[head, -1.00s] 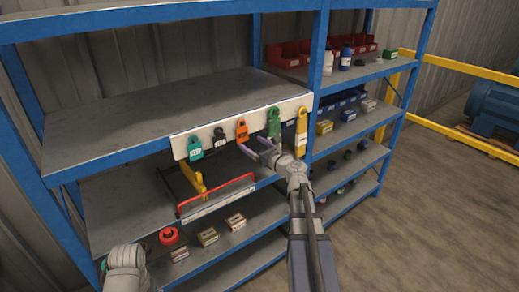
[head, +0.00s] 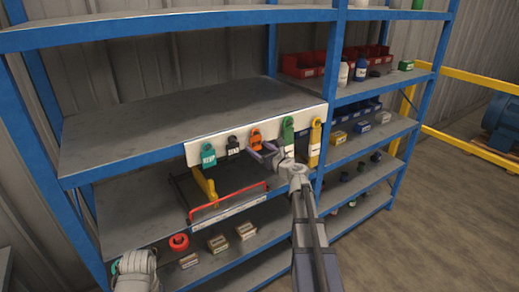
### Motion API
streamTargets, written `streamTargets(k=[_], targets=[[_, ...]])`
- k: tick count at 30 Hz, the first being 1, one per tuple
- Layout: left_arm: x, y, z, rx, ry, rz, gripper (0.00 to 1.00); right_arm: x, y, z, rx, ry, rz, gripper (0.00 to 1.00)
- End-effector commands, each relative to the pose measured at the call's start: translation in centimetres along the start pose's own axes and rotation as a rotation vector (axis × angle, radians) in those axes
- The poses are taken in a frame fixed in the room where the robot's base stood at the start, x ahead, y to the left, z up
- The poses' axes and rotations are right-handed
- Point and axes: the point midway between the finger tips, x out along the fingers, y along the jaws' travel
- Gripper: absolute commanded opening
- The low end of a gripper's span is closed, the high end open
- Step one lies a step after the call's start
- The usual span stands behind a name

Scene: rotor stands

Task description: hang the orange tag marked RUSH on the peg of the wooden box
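The orange tag (head: 255,136) hangs on the white strip along the shelf edge, between a black tag and a green tag. Any lettering on it is too small or covered to read. My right gripper (head: 261,153) is just below and in front of the orange tag, its two fingers apart. It covers the tag's lower part, and I cannot tell whether it touches the tag. My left arm shows at the bottom left, but its gripper is out of view. I cannot make out a wooden box with a peg for certain; small brownish boxes (head: 217,243) stand on a lower shelf.
Neighbouring tags hang close by: teal (head: 208,155), black (head: 233,145), green (head: 288,132) and yellow (head: 314,140). Below are a yellow-handled tool (head: 205,187), a red-edged tray (head: 228,202) and a red round item (head: 179,242). Blue shelf posts (head: 330,100) stand nearby.

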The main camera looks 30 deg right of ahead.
Motion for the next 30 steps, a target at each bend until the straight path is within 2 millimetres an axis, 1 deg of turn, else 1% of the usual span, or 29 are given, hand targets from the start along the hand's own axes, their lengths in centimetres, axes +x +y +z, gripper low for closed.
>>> streamTargets(k=[1,9,12,24,30], targets=[[0.00,0.00,0.00,0.000,0.000,0.000,1.00,-0.01,-0.01,0.00,0.000,0.000,0.000,0.72],[0.00,0.00,0.00,0.000,0.000,0.000,1.00,-0.01,-0.02,0.00,0.000,0.000,0.000,0.42],[0.00,0.00,0.00,0.000,0.000,0.000,1.00,-0.02,-0.02,0.00,0.000,0.000,0.000,0.33],[-0.44,-0.04,0.03,0.000,0.000,0.000,1.00,0.04,-0.02,0.45,0.000,0.000,0.000,0.33],[-0.60,-0.06,0.04,0.000,0.000,0.000,1.00,-0.60,0.00,0.57,0.000,0.000,-0.001,0.33]])
